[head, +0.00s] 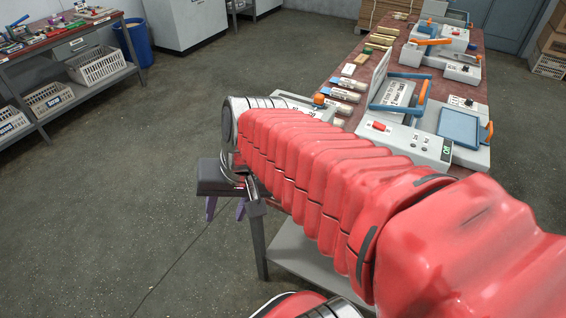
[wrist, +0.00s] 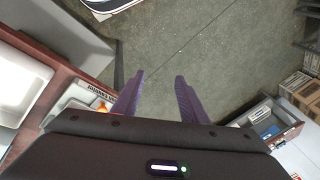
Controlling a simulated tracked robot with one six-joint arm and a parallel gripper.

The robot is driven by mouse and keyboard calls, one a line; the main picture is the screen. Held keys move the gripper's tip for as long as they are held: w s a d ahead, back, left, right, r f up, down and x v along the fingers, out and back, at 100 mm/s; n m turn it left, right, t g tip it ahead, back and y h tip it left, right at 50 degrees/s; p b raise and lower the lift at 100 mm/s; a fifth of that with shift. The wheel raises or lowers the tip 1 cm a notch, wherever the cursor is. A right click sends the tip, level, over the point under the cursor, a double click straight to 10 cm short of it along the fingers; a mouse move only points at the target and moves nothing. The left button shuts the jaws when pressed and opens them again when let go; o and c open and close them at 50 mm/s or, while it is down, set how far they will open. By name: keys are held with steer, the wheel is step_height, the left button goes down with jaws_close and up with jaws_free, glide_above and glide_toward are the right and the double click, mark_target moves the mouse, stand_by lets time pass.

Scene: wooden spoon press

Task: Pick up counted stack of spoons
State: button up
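My gripper (head: 225,210) hangs beside the left edge of the red-topped work table in the head view, over open floor. In the wrist view its purple fingers (wrist: 157,96) stand apart with only grey floor between them, so it is open and empty. Several small labelled bundles (head: 340,94) lie in a row along the table's left edge, and pale wooden pieces (head: 377,46) lie farther back. They may be spoon stacks, but they are too small to tell. My red-sleeved arm hides the near part of the table.
The work table (head: 338,62) carries a press with a raised lid (head: 397,93), a control box with a red switch (head: 405,139), a blue tray (head: 459,127) and more devices behind. A side bench with white baskets (head: 97,66) and a blue bin (head: 133,42) stand far left. The floor between is clear.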

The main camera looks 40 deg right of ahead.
steer(key=w+d+f+m+t+y, duration=0.1)
steer(key=w+d+f+m+y, duration=0.15)
steer(key=d+m, duration=0.45)
steer(key=w+d+f+m+t+y, duration=0.1)
steer(key=w+d+f+m+y, duration=0.15)
steer(key=d+m, duration=0.4)
steer(key=s+d+f+m+t+h, duration=0.1)
steer(key=d+f+m+t, duration=0.1)
steer(key=d+m, duration=0.4)
steer(key=s+d+f+m+t+h, duration=0.1)
steer(key=d+f+m+t, duration=0.2)
steer(key=d, duration=1)
steer(key=m+t, duration=0.2)
steer(key=m, duration=0.1)
steer(key=shift+s+f, duration=0.15)
steer(key=shift+f, duration=0.05)
steer(key=shift+d+m, duration=0.1)
steer(key=shift+m, duration=0.15)
steer(key=x, duration=0.8)
steer(key=shift+w, duration=0.4)
steer(key=shift+w+f, duration=0.1)
